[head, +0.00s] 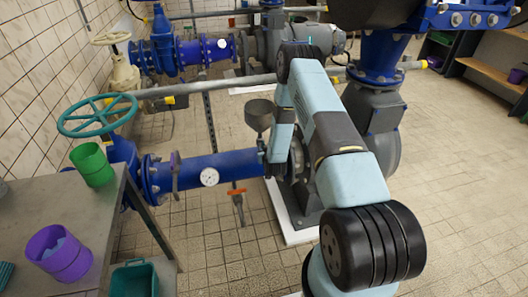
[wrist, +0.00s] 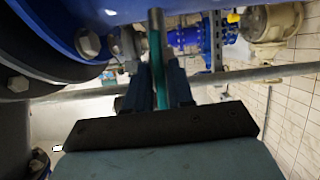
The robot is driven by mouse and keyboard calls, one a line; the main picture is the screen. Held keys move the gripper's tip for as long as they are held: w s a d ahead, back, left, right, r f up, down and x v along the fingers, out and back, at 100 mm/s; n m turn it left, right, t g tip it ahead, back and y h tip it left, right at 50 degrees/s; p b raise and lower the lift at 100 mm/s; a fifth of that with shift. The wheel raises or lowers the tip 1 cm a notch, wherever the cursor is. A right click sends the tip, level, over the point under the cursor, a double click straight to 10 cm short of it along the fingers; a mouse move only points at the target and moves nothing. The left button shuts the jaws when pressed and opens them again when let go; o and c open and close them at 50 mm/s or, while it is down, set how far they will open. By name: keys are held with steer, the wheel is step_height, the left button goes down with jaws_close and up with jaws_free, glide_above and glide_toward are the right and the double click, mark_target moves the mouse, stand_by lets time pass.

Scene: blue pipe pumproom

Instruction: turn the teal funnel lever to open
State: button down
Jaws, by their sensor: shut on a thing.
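The grey funnel (head: 259,113) stands upright on top of the blue pipe (head: 222,169) in the head view, just left of my arm. In the wrist view my gripper (wrist: 158,72) is shut on the thin teal lever (wrist: 156,48), which runs up between the two dark fingers toward the blue pipe. In the head view my arm folds down beside the funnel; the fingertips and the lever cannot be made out there.
A blue flange with large bolts (wrist: 88,43) is close to the left of the fingers. A round gauge (head: 209,177) and an orange-handled valve (head: 237,196) sit on the pipe. A teal handwheel (head: 97,115) and a table (head: 95,205) with green and purple containers are at left.

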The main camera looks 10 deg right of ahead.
steer(key=shift+s+f, duration=0.1)
steer(key=shift+f, duration=0.1)
steer(key=c, duration=1.2)
jaws_free()
steer(key=shift+c, duration=0.2)
steer(key=shift+o, duration=0.4)
steer(key=shift+r, duration=0.1)
steer(key=v, duration=1.3)
steer(key=shift+s, duration=0.2)
steer(key=shift+r, duration=0.1)
